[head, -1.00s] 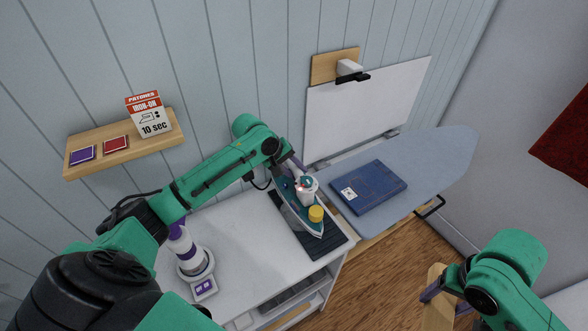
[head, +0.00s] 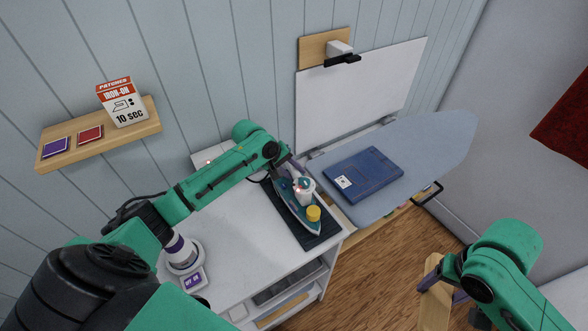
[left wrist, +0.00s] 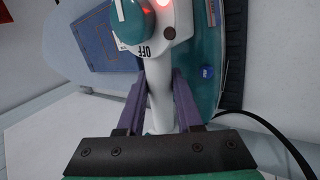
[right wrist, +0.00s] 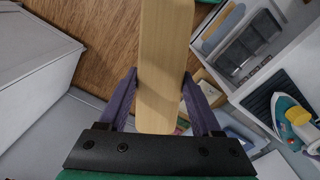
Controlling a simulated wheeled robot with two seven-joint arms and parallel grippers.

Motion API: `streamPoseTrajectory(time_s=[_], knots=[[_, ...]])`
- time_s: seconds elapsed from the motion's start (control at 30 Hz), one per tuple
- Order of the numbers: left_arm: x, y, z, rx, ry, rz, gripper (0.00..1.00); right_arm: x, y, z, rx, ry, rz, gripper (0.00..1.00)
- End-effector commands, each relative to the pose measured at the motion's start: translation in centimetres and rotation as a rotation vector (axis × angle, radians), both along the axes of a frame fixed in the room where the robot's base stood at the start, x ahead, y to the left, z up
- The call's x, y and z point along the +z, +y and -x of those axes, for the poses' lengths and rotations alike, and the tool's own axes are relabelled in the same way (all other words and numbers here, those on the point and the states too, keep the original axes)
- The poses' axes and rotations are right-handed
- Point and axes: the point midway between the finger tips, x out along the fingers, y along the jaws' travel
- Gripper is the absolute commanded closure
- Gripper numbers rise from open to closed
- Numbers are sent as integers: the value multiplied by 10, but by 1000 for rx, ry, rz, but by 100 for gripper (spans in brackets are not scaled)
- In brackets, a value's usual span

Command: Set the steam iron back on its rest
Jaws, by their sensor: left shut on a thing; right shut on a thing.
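The steam iron (head: 284,197) has a teal body, a white and teal top with a dial, and a yellow cap. It sits lengthwise over the dark ribbed rest (head: 316,239) on the white cabinet top; I cannot tell whether its sole fully touches. My left gripper (head: 291,168) is shut on its pale handle (left wrist: 160,105). The left wrist view shows the dial (left wrist: 131,22), the word OFF and a lit red lamp. My right gripper (right wrist: 160,88) is shut on a pale wooden bar (right wrist: 165,50), away from the iron. The iron also shows in the right wrist view (right wrist: 290,112).
The ironing board (head: 440,145) with a folded blue cloth (head: 370,175) lies right of the rest. A wall shelf (head: 105,143) holds a box and patches. The iron's cord trails behind it.

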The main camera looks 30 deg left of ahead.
Motion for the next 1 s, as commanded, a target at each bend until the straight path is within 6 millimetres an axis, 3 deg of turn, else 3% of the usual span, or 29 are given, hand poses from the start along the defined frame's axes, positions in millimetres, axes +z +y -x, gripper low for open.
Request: streamPoseTrajectory(time_s=[0.8,0.83,0.9,1.0], knots=[[-8,0,-1,2,-5,1,100,-2,0,0,0,-1,0,90],[-7,0,-1,1,-6,1,58,-2,0,0,0,-1,0,90],[-7,0,-1,1,-4,1,31,-2,0,0,0,-1,0,90],[-8,0,-1,1,-3,1,31,-2,0,0,0,-1,0,90]])
